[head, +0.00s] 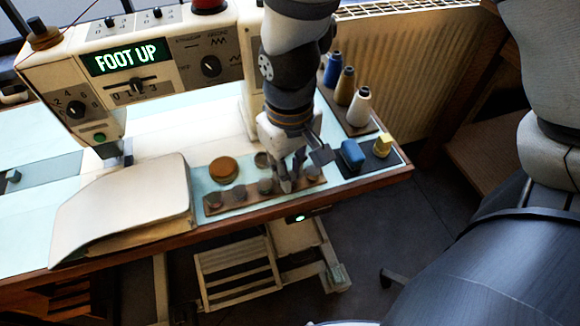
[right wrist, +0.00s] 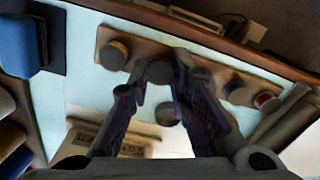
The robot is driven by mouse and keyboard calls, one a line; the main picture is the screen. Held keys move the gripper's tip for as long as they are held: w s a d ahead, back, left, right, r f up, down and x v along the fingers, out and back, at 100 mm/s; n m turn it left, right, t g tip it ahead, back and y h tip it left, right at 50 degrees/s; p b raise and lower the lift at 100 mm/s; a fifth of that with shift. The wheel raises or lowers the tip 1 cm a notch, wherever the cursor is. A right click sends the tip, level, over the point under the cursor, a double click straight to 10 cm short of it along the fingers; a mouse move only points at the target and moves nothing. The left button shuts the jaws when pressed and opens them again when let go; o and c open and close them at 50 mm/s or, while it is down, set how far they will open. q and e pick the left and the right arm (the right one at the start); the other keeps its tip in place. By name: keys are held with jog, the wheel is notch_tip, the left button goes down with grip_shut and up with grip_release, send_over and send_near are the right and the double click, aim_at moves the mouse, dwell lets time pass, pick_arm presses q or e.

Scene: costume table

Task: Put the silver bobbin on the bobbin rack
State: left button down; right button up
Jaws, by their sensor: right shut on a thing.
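The bobbin rack (head: 226,206) is a brown wooden strip at the table's front edge, with several bobbins along it. My right gripper (head: 287,184) points down over the rack, right of its middle. In the right wrist view its fingers (right wrist: 153,75) are shut around a small grey bobbin, the silver bobbin (right wrist: 160,72), at the rack (right wrist: 205,65). The fingers mostly hide this bobbin in the head view; whether it touches the rack cannot be told. Rack bobbins stand on both sides of it, one at the end (right wrist: 113,55). My left gripper is not in view.
Another grey bobbin (head: 261,160) and an orange-brown round tin (head: 223,169) stand behind the rack. A blue block (head: 352,155) and yellow block (head: 382,146) sit on a dark mat to the right. Thread spools (head: 359,107) stand behind them.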

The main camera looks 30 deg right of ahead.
jog(key=o, duration=0.9)
jog(key=shift+c, duration=0.2)
notch_tip(320, 180, up, 12)
